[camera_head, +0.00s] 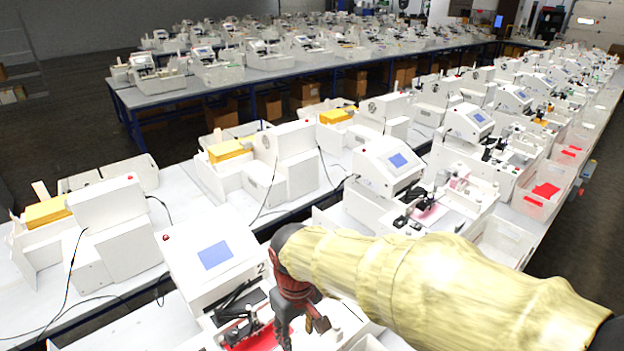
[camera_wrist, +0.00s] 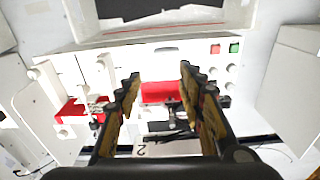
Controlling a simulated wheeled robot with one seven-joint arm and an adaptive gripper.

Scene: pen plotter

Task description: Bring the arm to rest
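My gripper (camera_head: 302,322) hangs low over the front of the white pen plotter marked 2 (camera_head: 190,262), beneath my yellow-sleeved arm. In the wrist view my gripper (camera_wrist: 159,80) is open, its two dark fingers with tan pads spread apart. Nothing is held between them. Beyond and below the fingers is the plotter's working area, with a red piece (camera_wrist: 160,93) showing in the gap. Whether the fingers touch any part of the plotter I cannot tell.
A red button (camera_wrist: 215,48) and a green button (camera_wrist: 235,48) sit on the plotter's panel. Another plotter (camera_head: 388,165) stands close behind, with a clear bin holding red pieces (camera_head: 545,190) farther right. More machines fill the back table (camera_head: 190,97). A dark aisle lies between the tables.

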